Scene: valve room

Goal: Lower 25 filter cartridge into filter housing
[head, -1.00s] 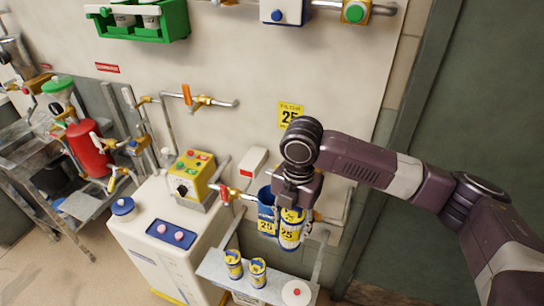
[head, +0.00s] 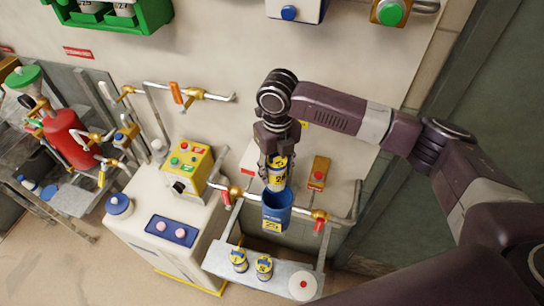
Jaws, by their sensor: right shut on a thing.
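My right gripper (head: 276,158) is shut on a yellow-and-white filter cartridge (head: 277,175) with a dark number on its label. It holds the cartridge roughly upright, directly over the blue filter housing (head: 278,213). The housing is an open cup on the pipe line with a yellow number label on its front. The cartridge's lower end meets the housing's mouth in the picture; I cannot tell how far inside it is. My left gripper is not in view.
Below the housing, a grey shelf (head: 275,285) holds two more cartridges (head: 238,260) (head: 264,268) and a white round lid (head: 302,286) with a red knob. Pipes with red-handled valves (head: 319,226) (head: 226,197) flank the housing. A white cabinet (head: 155,255) stands left.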

